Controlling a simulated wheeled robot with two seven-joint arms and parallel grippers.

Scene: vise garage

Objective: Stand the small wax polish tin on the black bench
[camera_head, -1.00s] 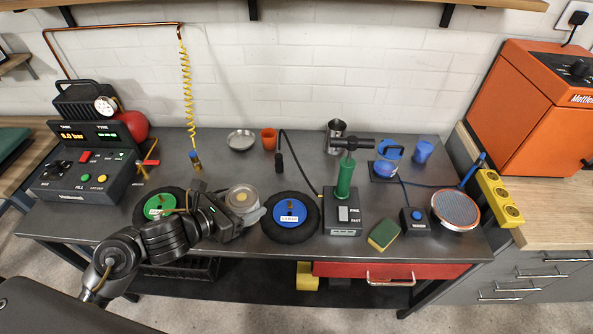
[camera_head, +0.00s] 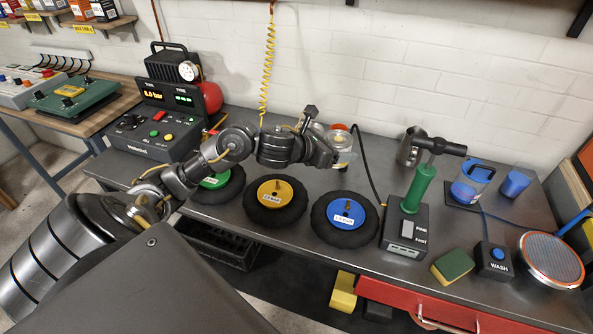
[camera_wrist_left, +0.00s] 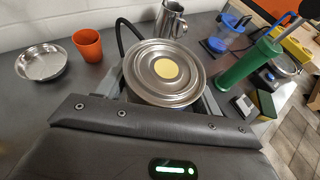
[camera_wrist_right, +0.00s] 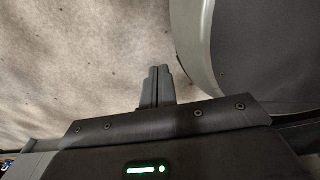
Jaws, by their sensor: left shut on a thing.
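A round silver tin (camera_wrist_left: 135,82) with a yellow disc on its lid is in my left gripper, lid up. In the head view the tin (camera_head: 342,138) shows at the gripper's end, in front of the orange cup. My left gripper (camera_head: 332,154) is shut on it, over the back-middle part of the dark bench (camera_head: 300,245). I cannot tell whether the tin's base touches the bench. My right gripper (camera_wrist_right: 158,86) shows only in the right wrist view, with its fingers together and empty, over a speckled floor.
Yellow (camera_head: 275,203) and blue (camera_head: 346,218) wheels lie at the front. A green-handled device (camera_head: 420,190) stands to their right. A steel pitcher (camera_head: 410,147) stands behind it. A metal bowl (camera_wrist_left: 42,63) and orange cup (camera_wrist_left: 88,46) stand left of the tin in the left wrist view.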

